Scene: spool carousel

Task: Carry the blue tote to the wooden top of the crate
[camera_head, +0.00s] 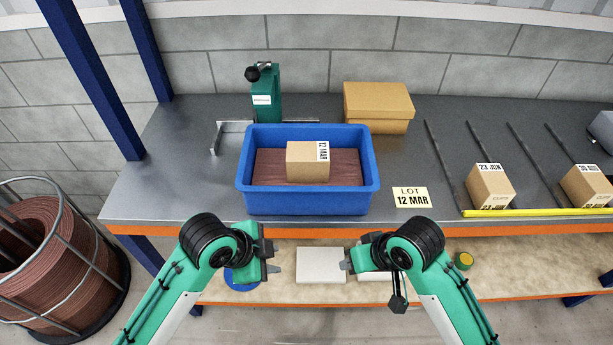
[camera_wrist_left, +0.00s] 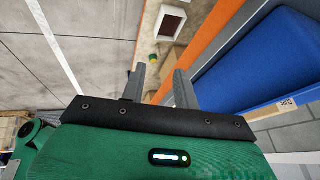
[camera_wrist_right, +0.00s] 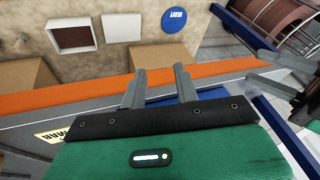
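The blue tote (camera_head: 310,201) stands upright on the grey workbench near its front edge. Inside it are a brown layered bed (camera_head: 345,168) and a small cardboard box marked 12 MAR (camera_head: 307,165). The tote's blue wall also fills the upper right of the left wrist view (camera_wrist_left: 255,60). My left gripper (camera_head: 272,260) is open and empty, in front of the bench edge and below the tote's left half. My right gripper (camera_head: 346,266) is open and empty, below the tote's right half. Neither touches the tote. I cannot clearly identify the crate with the wooden top in these views.
A green tool (camera_head: 264,100) stands behind the tote. A larger cardboard box (camera_head: 379,106) is at the back right. A LOT 12 MAR card (camera_head: 411,197) lies right of the tote. Dated boxes (camera_head: 490,187) sit between rails farther right. A wire spool basket (camera_head: 55,260) stands at left.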

